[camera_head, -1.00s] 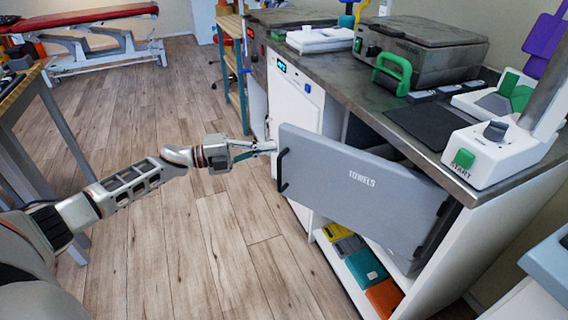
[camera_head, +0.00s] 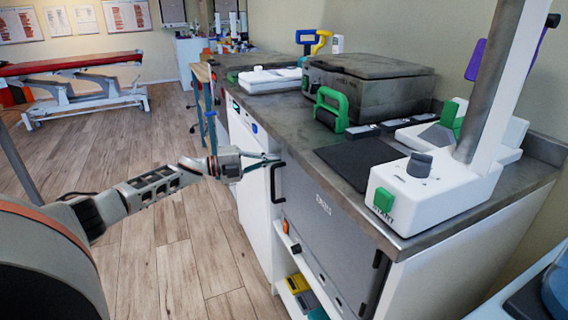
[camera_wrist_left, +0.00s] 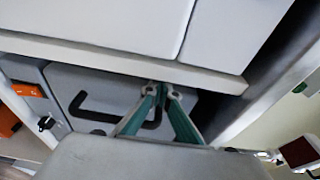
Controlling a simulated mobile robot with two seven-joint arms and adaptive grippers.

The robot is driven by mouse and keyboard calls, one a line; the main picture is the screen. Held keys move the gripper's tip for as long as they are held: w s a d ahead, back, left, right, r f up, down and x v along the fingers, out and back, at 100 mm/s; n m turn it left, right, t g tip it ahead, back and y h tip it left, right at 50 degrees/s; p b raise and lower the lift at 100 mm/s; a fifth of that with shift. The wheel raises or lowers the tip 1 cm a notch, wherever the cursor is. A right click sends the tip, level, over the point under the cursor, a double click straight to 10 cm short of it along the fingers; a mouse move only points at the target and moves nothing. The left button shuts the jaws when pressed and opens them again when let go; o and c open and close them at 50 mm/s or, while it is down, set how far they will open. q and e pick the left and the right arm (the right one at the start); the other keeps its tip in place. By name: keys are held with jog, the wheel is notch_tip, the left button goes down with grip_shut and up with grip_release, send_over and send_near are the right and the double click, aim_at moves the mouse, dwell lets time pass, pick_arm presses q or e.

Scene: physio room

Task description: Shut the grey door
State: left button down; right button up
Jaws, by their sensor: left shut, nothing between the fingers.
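The grey door (camera_head: 325,215) with its lettering lies nearly in line with the cabinet front, below the worktop edge. I cannot tell whether a small gap is left. Its black handle (camera_head: 277,182) is at the far left edge, and hinges are at the near right edge. My left gripper (camera_head: 278,158) is shut and empty, with its tips by the top of the handle edge. In the left wrist view the closed fingers (camera_wrist_left: 165,90) are in front of a grey panel with a black handle (camera_wrist_left: 112,112); contact is unclear. My right gripper is out of view.
The worktop (camera_head: 270,110) carries a green-handled grey machine (camera_head: 368,85) and a white device with a green start button (camera_head: 430,195). Yellow and teal items (camera_head: 298,283) sit on the low shelf. Wooden floor (camera_head: 165,250) is clear at left.

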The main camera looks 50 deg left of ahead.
pick_arm(q)
jog(key=shift+w, duration=0.15)
jog(key=v, duration=1.2)
dwell(0.5)
